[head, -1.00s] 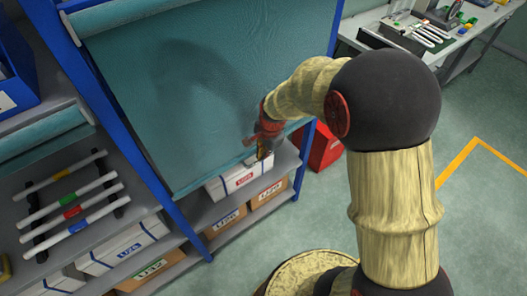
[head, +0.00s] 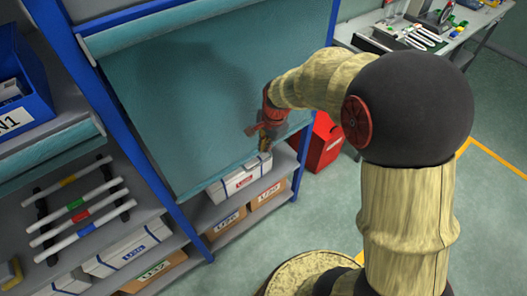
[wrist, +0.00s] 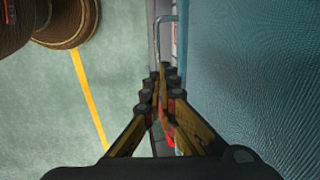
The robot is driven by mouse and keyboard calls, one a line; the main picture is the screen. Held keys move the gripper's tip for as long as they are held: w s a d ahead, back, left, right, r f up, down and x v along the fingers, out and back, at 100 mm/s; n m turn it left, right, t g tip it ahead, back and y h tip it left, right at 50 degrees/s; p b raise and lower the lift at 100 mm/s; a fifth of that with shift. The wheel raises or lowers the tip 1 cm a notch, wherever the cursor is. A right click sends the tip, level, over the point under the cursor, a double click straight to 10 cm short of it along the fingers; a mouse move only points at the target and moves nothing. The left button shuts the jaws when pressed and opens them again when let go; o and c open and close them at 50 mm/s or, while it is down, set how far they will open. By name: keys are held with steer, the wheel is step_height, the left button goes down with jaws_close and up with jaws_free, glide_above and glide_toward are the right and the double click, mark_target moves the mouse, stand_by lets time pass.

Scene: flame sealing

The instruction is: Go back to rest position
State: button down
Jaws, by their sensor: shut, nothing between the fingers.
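My gripper (wrist: 160,82) is shut and empty in the wrist view, its fingers meeting at the tips. In the head view my gripper (head: 264,140) is small and points down, in front of the lower right part of a teal curtain (head: 180,100) on a blue-framed shelf. The curtain (wrist: 255,70) fills the right side of the wrist view, close beside the fingers. Whether the fingers touch it I cannot tell.
Below the curtain, a white box (head: 240,178) and cardboard boxes (head: 265,194) sit on shelves. A red bin (head: 318,143) stands right of the shelf. A workbench (head: 440,45) with tools is at the back right.

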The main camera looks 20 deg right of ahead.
steer(key=r, duration=0.2)
steer(key=s+r, duration=0.1)
steer(key=r, duration=0.1)
steer(key=shift+r+p, duration=0.35)
steer(key=shift+r, duration=0.05)
steer(key=s+a+r+n+t+b, duration=0.1)
steer(key=s+r+n, duration=0.6)
steer(key=s, duration=0.4)
steer(key=s+r+n+t+b, duration=0.1)
steer(key=s+r+n+t, duration=0.1)
steer(key=s+r+n, duration=0.5)
steer(key=shift+s+a+t+h, duration=0.3)
steer(key=shift+s+a, duration=0.1)
steer(key=shift+s, duration=1.8)
